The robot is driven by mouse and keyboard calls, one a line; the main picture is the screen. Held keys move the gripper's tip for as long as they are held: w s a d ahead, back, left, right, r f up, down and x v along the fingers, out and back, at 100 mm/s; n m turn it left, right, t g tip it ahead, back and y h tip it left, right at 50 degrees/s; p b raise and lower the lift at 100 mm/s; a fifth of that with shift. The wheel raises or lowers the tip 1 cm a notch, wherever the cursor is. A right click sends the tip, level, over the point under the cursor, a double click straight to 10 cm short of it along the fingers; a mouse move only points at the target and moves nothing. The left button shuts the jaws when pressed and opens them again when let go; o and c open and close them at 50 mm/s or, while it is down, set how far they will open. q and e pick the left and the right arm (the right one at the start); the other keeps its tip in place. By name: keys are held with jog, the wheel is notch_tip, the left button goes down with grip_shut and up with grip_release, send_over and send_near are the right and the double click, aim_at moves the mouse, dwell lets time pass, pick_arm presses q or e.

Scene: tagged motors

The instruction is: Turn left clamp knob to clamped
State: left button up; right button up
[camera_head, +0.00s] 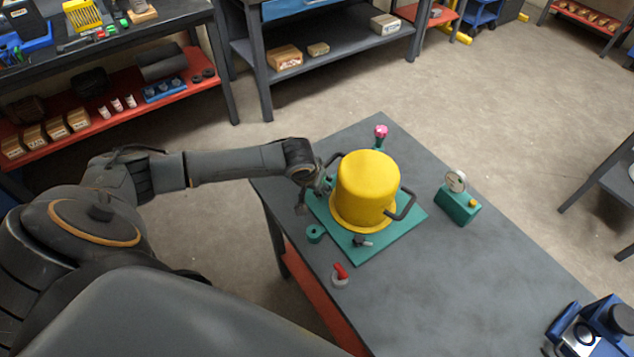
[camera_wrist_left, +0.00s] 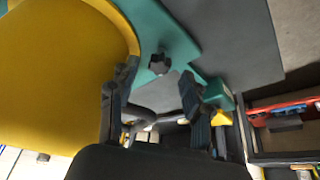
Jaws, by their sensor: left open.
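The yellow motor housing (camera_head: 367,188) stands upright on a green plate (camera_head: 375,247) on the grey table. It fills the left of the left wrist view (camera_wrist_left: 60,75). A dark lobed knob (camera_wrist_left: 159,63) sits on the green plate beside the housing in the left wrist view. It shows between and beyond the open fingertips of my left gripper (camera_wrist_left: 157,82), with no contact visible. In the head view, my left gripper (camera_head: 318,187) is at the housing's left side, partly hiding the plate. Another view of a dark knob (camera_head: 362,241) is at the plate's front edge; I cannot tell if it is the same one.
A pink-topped knob (camera_head: 381,132) stands behind the housing. A black handle (camera_head: 405,205) sticks out at its right. The right part of the table is mostly clear.

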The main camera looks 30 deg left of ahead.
pick_arm(q)
jog(key=shift+x, duration=1.05)
grip_shut()
